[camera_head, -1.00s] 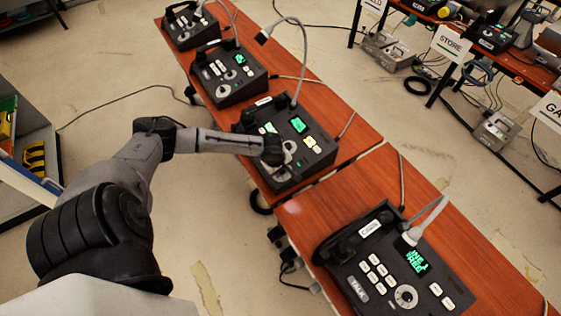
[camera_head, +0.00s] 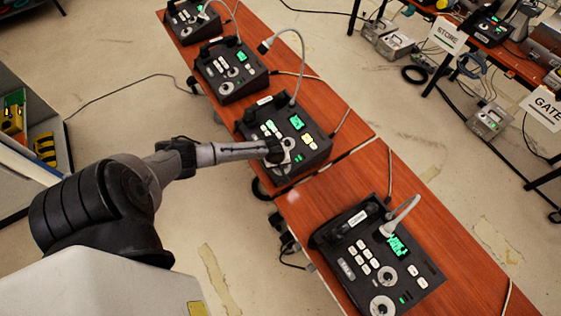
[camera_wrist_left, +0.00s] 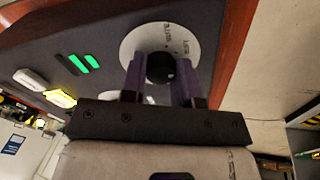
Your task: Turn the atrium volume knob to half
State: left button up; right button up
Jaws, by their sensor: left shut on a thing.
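My left gripper (camera_head: 276,157) is at the lower front corner of a dark paging phone (camera_head: 284,134), the third from the back in the row. In the left wrist view, the fingers of my left gripper (camera_wrist_left: 161,85) are closed around a black round knob (camera_wrist_left: 160,67). The knob sits on a white dial plate (camera_wrist_left: 186,38) with printed words too blurred to read. The knob's pointer cannot be made out. Green lit bars (camera_wrist_left: 84,63) show beside the dial. The phone's name label (camera_head: 264,100) is too small to read. My right gripper is not in view.
Other phones stand behind (camera_head: 231,70) and in front (camera_head: 378,255) on wooden tables (camera_head: 430,215). A gooseneck microphone (camera_head: 300,60) rises from the held phone. A gap separates the two tables. Signs STORE (camera_head: 447,36) and GATE (camera_head: 543,108) hang at the right.

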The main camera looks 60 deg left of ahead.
pick_arm(q)
jog(key=shift+m+p, duration=0.35)
jog(key=shift+m, duration=0.75)
jog(key=o, duration=0.9)
jog(key=shift+r, duration=0.1)
jog(key=shift+s+r, duration=0.1)
jog(key=shift+r, duration=0.2)
jog(key=p+v, duration=0.2)
jog(key=v, duration=1.1)
